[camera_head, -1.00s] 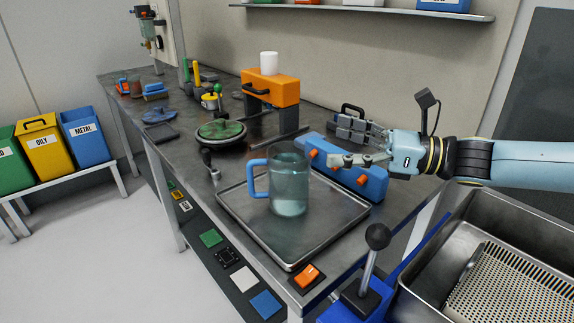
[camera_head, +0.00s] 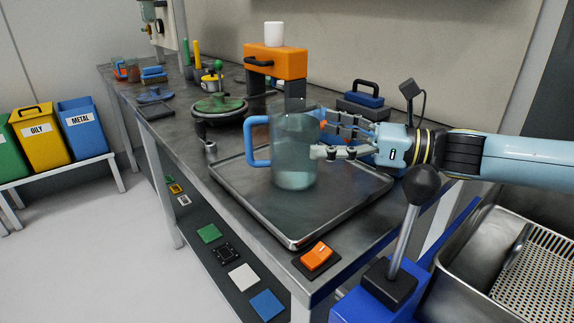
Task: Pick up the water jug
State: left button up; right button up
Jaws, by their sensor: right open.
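The water jug (camera_head: 294,158) is clear blue-grey with a blue handle (camera_head: 256,142) on its left side. It stands upright on the metal tray (camera_head: 228,200), with some liquid low inside. My right gripper (camera_head: 322,138) comes in from the right, level with the jug's upper half. Its fingers are open, and the tips are at the jug's right side, the near one overlapping its edge in the picture. I cannot tell whether they touch it. My left gripper is not in view.
An orange press-like fixture (camera_head: 276,62) with a white cup stands behind the jug. A round green-topped plate (camera_head: 218,104) lies to the left. A blue lever unit (camera_head: 375,295) with a black knob stands at front right, beside a metal sink (camera_head: 470,262). An orange switch (camera_head: 317,256) sits near the front edge.

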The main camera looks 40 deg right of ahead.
aim_at(288, 136)
jog(key=shift+b+x, duration=0.45)
jog(key=shift+x, duration=0.35)
jog(key=b+x, duration=0.1)
jog(key=x, duration=0.1)
jog(key=b+x, duration=0.1)
jog(key=x, duration=0.1)
jog(key=shift+s+a+f+b, duration=0.15)
jog(key=shift+a+f+b, duration=0.05)
jog(key=shift+f+b, duration=0.2)
jog(key=shift+w+a, duration=0.4)
jog(key=shift+w, duration=0.1)
jog(key=shift+c, duration=0.3)
jog(key=c, duration=1.5)
